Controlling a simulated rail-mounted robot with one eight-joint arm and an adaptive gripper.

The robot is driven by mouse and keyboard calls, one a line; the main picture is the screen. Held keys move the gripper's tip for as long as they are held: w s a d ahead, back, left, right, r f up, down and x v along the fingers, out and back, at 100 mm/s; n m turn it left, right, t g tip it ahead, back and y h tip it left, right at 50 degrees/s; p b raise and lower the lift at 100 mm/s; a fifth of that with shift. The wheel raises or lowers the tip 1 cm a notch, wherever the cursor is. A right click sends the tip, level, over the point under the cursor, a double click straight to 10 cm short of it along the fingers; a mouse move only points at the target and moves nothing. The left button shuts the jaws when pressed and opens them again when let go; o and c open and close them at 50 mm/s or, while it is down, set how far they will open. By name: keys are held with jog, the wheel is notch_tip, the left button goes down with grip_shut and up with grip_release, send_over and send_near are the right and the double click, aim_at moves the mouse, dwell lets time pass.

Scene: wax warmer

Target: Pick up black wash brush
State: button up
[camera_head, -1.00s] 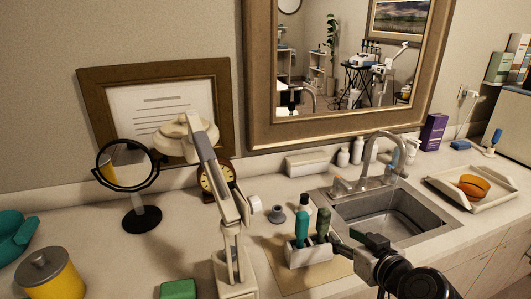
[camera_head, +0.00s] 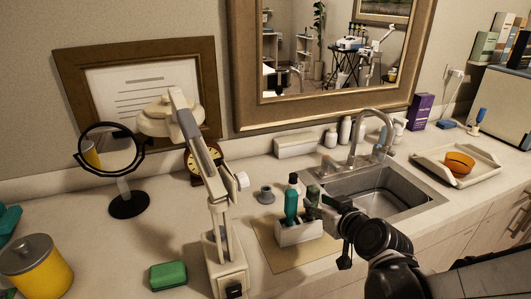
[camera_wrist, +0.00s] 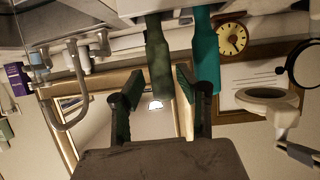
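I cannot make out a black wash brush for certain in either view. A white caddy (camera_head: 298,233) by the sink holds a teal bottle (camera_head: 291,203) and a dark green bottle (camera_head: 312,194). My gripper (camera_head: 322,206) is at the caddy's right side, close to the dark green bottle and partly covering it. In the wrist view, which looks upside down, my gripper (camera_wrist: 160,85) is open. The dark green bottle (camera_wrist: 159,60) shows between its two fingers, and the teal bottle (camera_wrist: 205,60) is beside the right finger. Whether a finger touches either bottle is unclear.
A jointed lamp (camera_head: 208,190) stands left of the caddy. The sink (camera_head: 385,195) and faucet (camera_head: 365,140) are to the right. A green sponge (camera_head: 168,275), yellow canister (camera_head: 38,268) and round mirror (camera_head: 112,155) are at left. A tray (camera_head: 480,175) holds an orange bowl (camera_head: 460,163).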

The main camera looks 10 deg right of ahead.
aim_at(315, 201)
jog(key=shift+x, duration=1.75)
grip_shut()
